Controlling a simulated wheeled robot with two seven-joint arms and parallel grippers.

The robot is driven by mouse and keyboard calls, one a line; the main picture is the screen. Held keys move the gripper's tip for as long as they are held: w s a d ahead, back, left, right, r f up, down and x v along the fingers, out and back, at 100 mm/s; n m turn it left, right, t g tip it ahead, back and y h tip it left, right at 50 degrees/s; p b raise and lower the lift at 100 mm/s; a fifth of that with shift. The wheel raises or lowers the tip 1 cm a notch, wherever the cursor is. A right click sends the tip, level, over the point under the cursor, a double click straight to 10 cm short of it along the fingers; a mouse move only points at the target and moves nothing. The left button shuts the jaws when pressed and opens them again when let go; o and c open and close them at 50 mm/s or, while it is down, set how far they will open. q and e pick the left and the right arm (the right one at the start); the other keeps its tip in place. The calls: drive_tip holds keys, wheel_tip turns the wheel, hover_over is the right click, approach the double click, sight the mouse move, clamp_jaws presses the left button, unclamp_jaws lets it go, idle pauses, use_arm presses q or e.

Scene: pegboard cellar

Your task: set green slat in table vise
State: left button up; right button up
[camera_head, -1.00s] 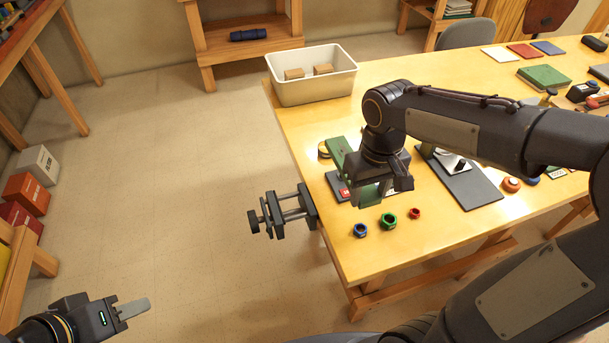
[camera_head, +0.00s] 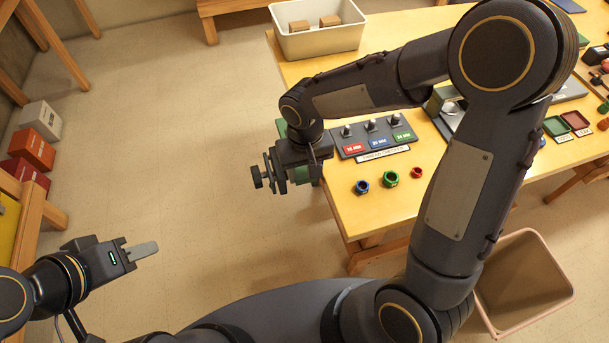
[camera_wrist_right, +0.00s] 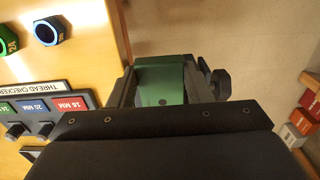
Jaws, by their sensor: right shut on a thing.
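My right gripper (camera_head: 303,172) is shut on the green slat (camera_head: 282,128), over the table vise (camera_head: 268,174) at the table's left edge. The arm and gripper cover much of the vise and slat in the head view. In the right wrist view the green slat (camera_wrist_right: 160,82) stands between dark ridged sides, with a vise knob (camera_wrist_right: 221,82) to the right. I cannot tell whether the slat is down between the vise jaws or just above them. My left gripper (camera_head: 143,251) is away over the floor at lower left; its finger gap is not clear.
A thread checker board (camera_head: 377,138) lies right of the vise. A blue nut (camera_head: 361,187), a green nut (camera_head: 390,179) and a red nut (camera_head: 416,173) lie in front of it. A white bin (camera_head: 318,42) stands at the far corner.

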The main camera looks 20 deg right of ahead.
drive_tip(key=shift+f, duration=1.55)
drive_tip(key=shift+f+b, duration=0.65)
drive_tip(key=shift+b, duration=0.1)
drive_tip(key=o, duration=1)
drive_tip(key=shift+r, duration=0.1)
drive_tip(key=shift+o, duration=0.2)
